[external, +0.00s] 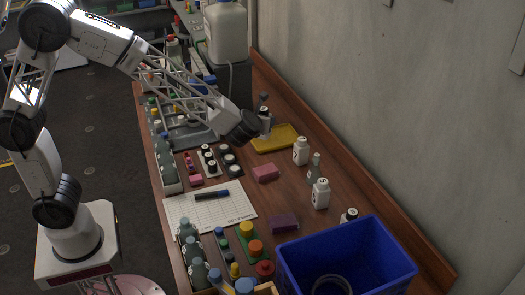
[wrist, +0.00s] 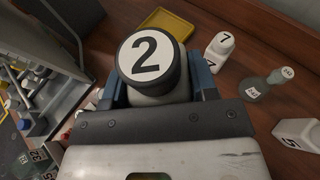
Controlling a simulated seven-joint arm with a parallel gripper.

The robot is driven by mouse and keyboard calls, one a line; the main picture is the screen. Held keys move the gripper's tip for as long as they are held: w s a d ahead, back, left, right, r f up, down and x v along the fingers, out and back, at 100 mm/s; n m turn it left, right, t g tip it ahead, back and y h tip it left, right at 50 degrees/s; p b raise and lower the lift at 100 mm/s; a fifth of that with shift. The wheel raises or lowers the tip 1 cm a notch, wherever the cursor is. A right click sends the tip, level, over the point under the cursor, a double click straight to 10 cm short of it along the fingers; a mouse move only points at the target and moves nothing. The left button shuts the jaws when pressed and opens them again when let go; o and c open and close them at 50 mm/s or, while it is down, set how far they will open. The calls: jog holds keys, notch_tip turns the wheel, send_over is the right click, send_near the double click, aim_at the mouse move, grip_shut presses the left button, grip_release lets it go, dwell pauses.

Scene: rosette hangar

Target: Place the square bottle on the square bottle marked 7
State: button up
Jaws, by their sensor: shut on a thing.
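My gripper (wrist: 160,88) is shut on a white square bottle (wrist: 157,92) with a black cap marked 2, upright between the blue fingers. In the external view my gripper (external: 262,122) and the held bottle (external: 265,112) are near the yellow tray, at the far part of the bench; the wrist partly hides them. The white bottle marked 7 (wrist: 220,48) stands apart, to the right of the held bottle in the wrist view. In the external view it appears to be the white bottle (external: 301,151) right of the yellow tray.
A grey-green flask (external: 314,168) and another white bottle (external: 320,194) stand close to the bottle marked 7. The yellow tray (external: 286,137) lies near my gripper. Pink (external: 265,173) and purple (external: 284,224) blocks lie nearby. A blue bin (external: 300,265) stands at the front.

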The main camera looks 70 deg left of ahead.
dwell(0.4)
send_over(302, 139)
jog(key=shift+f, duration=0.75)
dwell(0.4)
jog(key=shift+f, duration=1.75)
jog(key=shift+f, duration=0.15)
jog(key=o, duration=1.1)
